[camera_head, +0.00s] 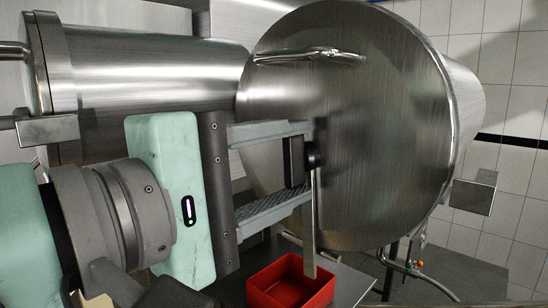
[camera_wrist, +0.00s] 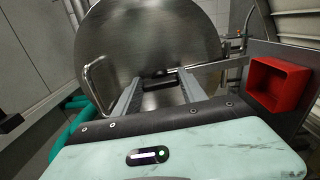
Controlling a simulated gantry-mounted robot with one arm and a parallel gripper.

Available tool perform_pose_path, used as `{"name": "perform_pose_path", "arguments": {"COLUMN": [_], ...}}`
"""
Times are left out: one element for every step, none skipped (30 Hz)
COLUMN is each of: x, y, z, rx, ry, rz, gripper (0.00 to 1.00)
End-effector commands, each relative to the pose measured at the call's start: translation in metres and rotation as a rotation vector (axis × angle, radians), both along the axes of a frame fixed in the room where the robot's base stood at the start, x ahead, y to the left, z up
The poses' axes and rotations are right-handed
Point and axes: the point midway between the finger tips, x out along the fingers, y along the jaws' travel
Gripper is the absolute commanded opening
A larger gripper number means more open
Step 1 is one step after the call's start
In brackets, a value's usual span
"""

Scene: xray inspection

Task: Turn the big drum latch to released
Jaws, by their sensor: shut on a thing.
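The big drum has a round brushed-steel lid (camera_head: 350,120) facing my arm, with the latch (camera_head: 313,228) at its middle. The latch has a black hub and a flat metal bar, which hangs about straight down in the head view. In the wrist view the latch bar (camera_wrist: 208,66) runs to the right from the hub. My gripper (camera_head: 303,161) is at the hub, one finger above and one below, shut on the latch. In the wrist view my gripper (camera_wrist: 156,88) has its fingers on either side of the black part. The exact contact is partly hidden.
A red bin (camera_head: 290,285) sits on a dark surface below the lid. A curved handle (camera_head: 308,56) is on the lid's upper part. A second steel drum (camera_head: 150,85) lies at left. A square metal block (camera_head: 473,192) stands out at right.

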Motion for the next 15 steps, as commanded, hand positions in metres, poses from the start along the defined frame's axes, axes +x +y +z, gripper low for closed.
{"name": "perform_pose_path", "arguments": {"x": [0.0000, 0.0000, -0.0001, -0.0002, -0.0002, -0.0002, -0.0002, -0.0002, -0.0003, -0.0002, -0.0003, -0.0003, -0.0003, -0.0003, -0.0003], "y": [0.0000, 0.0000, -0.0001, 0.0000, 0.0000, -0.0001, -0.0001, -0.0001, -0.0002, -0.0001, -0.0002, -0.0002, -0.0002, -0.0002, -0.0002], "z": [-0.0002, -0.0003, -0.0004, -0.0004, -0.0004, -0.0005, -0.0005, -0.0005, -0.0006, -0.0005, -0.0005, -0.0006, -0.0006, -0.0006, -0.0006], "rx": [0.015, 0.022, 0.031, 0.037, 0.042, 0.049, 0.053, 0.056, 0.059, 0.061, 0.063, 0.065, 0.066, 0.067, 0.067], "ry": [-0.015, -0.023, -0.034, -0.040, -0.046, -0.053, -0.058, -0.061, -0.065, -0.067, -0.069, -0.071, -0.073, -0.073, -0.073], "rz": [0.001, 0.001, 0.001, 0.001, 0.001, 0.001, 0.001, 0.001, 0.000, 0.000, 0.000, 0.000, 0.000, 0.000, 0.000], "gripper": [0.00, 0.00, 0.00, 0.00, 0.00, 0.00, 0.00, 0.00, 0.00, 0.00, 0.00, 0.00, 0.00, 0.00, 0.00]}}
